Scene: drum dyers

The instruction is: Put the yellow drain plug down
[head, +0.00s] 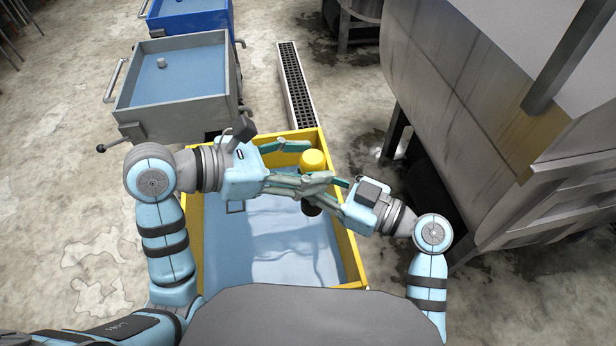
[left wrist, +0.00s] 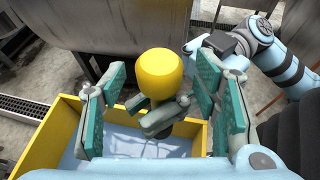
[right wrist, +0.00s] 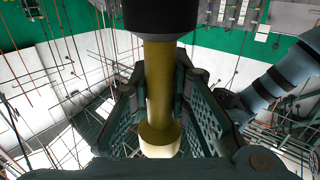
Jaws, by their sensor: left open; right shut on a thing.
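The yellow drain plug (head: 312,160) has a round yellow head, a yellow shaft and a black end. It is upright above the yellow cart (head: 351,262), head up and black end down. My right gripper (head: 322,184) is shut on the plug's shaft, which also shows between its fingers in the right wrist view (right wrist: 158,85). My left gripper (head: 300,166) is open, its fingers spread on either side of the plug. In the left wrist view the yellow head (left wrist: 161,74) stands between these fingers, apparently touching neither. Fingers partly hide the shaft.
The yellow cart's blue-grey inside looks bare. Behind it stand a grey cart (head: 123,101) with a small knob inside and a blue cart (head: 190,22). A floor drain grate (head: 295,85) runs beyond. A large metal drum (head: 450,110) stands close on the right.

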